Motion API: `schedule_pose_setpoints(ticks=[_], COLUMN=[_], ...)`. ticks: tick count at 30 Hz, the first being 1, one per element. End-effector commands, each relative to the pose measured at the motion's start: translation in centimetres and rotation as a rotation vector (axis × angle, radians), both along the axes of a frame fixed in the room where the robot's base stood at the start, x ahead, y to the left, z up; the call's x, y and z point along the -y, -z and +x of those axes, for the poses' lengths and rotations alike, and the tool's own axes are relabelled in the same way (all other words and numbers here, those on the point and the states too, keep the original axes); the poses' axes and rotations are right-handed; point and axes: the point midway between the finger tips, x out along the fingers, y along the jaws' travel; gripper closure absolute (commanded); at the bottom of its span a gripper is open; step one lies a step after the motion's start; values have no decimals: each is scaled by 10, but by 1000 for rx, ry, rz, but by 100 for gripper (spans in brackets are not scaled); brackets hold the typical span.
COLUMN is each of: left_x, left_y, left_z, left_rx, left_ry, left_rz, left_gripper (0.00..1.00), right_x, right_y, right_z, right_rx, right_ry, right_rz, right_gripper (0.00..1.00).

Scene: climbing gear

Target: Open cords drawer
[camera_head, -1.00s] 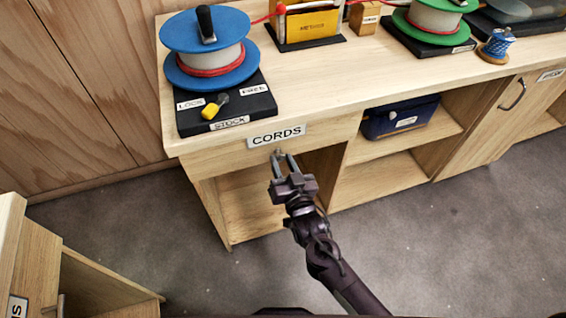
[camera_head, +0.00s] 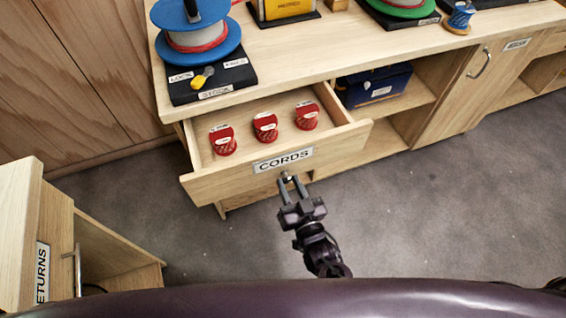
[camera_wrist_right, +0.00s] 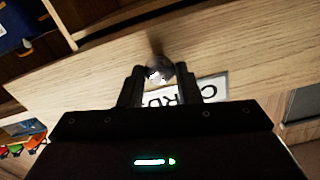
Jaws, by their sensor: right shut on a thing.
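The cords drawer (camera_head: 221,183) is pulled out from the bench, with a "CORDS" label (camera_head: 283,160) on its front. Three red cord spools (camera_head: 265,127) stand in a row inside it. My right gripper (camera_head: 290,183) is at the drawer front just below the label, shut on the drawer's knob. In the right wrist view the round metal knob (camera_wrist_right: 158,70) sits between the two fingers, in front of the wooden drawer front. The knob is mostly hidden by the fingers in the head view. My left gripper does not show.
The bench top (camera_head: 300,63) holds a blue spool (camera_head: 196,45) on a black "STOCK" base. A dark blue box (camera_head: 373,86) sits on the shelf right of the drawer. A "RETURNS" cabinet (camera_head: 40,240) stands at lower left. Grey floor is clear at right.

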Motion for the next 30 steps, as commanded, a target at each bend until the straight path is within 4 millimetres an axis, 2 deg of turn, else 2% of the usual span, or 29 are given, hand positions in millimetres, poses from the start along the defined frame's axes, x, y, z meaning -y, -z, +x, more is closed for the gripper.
schedule_pose_setpoints(ticks=[1,6,15,21,30], left_x=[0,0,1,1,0], left_y=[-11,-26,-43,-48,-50], left_z=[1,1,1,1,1], left_rx=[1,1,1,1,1], left_ry=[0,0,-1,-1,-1], left_rz=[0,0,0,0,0], left_gripper=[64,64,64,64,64], right_x=[5,19,40,48,52], right_y=[-4,-4,-2,-2,-1], right_z=[-15,-59,-123,-148,-161], right_rx=[-7,-5,-3,0,3], right_ry=[-1,0,0,0,0], right_rz=[-2,-3,-2,0,1], right_gripper=[100,100,100,100,100])
